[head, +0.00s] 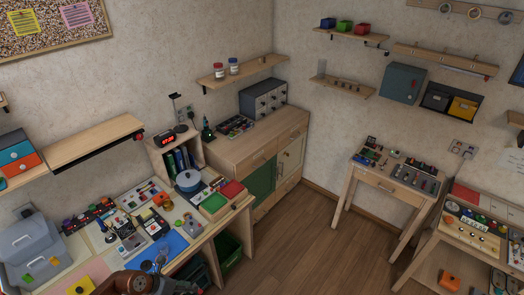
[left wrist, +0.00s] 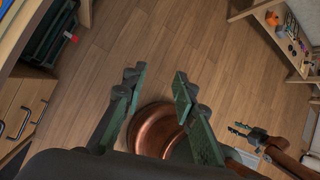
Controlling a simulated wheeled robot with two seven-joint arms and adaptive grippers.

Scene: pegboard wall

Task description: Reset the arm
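My left gripper (left wrist: 158,82) shows in the left wrist view with its two dark green fingers apart and nothing between them. Bare wooden floor lies beyond the fingertips. In the head view, part of my brown left arm shows at the bottom edge, in front of the workbench; its fingers are hard to make out there. My right gripper (left wrist: 242,130) shows small at the right of the left wrist view, on a brown arm. Its dark fingers are too small to tell whether they are apart. No object is seen held.
A cluttered workbench (head: 205,243) with a blue mat (head: 168,247) stands at the lower left. A wooden cabinet (head: 262,143) stands in the corner. A small table (head: 385,186) and another bench stand at the right. The floor (head: 310,240) between them is clear.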

